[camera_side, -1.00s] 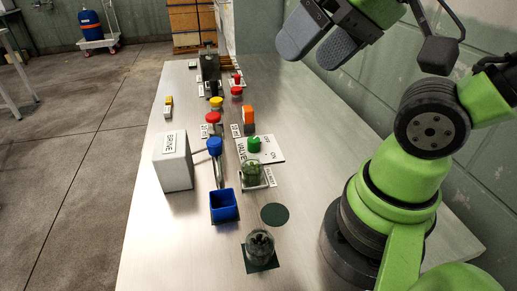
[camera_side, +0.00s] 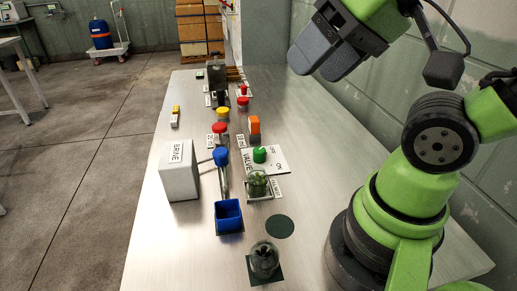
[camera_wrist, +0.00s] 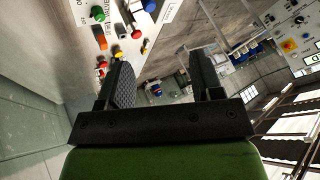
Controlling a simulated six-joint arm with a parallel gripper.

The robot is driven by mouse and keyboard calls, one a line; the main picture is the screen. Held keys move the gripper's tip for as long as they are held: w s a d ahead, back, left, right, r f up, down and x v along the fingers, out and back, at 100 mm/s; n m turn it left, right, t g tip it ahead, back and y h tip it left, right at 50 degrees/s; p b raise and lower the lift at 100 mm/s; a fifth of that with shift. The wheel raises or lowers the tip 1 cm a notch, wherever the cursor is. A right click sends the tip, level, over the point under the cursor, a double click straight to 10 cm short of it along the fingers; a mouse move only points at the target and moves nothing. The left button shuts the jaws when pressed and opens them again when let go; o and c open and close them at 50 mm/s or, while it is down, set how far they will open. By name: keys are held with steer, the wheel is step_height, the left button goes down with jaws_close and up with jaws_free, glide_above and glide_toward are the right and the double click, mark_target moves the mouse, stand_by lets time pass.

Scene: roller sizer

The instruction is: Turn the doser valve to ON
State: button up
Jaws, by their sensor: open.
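The doser valve appears to be the green knob (camera_side: 259,155) on a white plate (camera_side: 280,165) marked VALVE, with OFF and ON lettered beside it. Its pointing direction is too small to tell. In the wrist view a green knob (camera_wrist: 98,13) shows at the top left, beyond the left finger. My gripper (camera_side: 321,62) is high above the table, up and to the right of the knob in the side view, and well apart from it. In the wrist view its two fingers (camera_wrist: 162,72) are spread with nothing between them.
A white BRINE box (camera_side: 180,182), a blue knob (camera_side: 220,156), a blue bin (camera_side: 228,229) and a glass jar (camera_side: 258,184) stand near the plate. An orange block (camera_side: 254,125) and red and yellow knobs are behind. A clear dome (camera_side: 264,260) stands in front. The table's right side is mostly bare.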

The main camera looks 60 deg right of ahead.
steer(key=w+d+f+n+g+h, duration=0.1)
steer(key=w+d+f+n+g, duration=0.2)
steer(key=w, duration=0.5)
steer(key=n+g+h, duration=0.1)
steer(key=n+g, duration=0.3)
steer(key=n, duration=0.6)
glide_above(259, 149)
step_height(259, 149, down, 17)
steer(key=shift+s+a+f, duration=0.1)
steer(key=shift+f, duration=0.1)
step_height(259, 149, down, 10)
steer(key=c, duration=0.9)
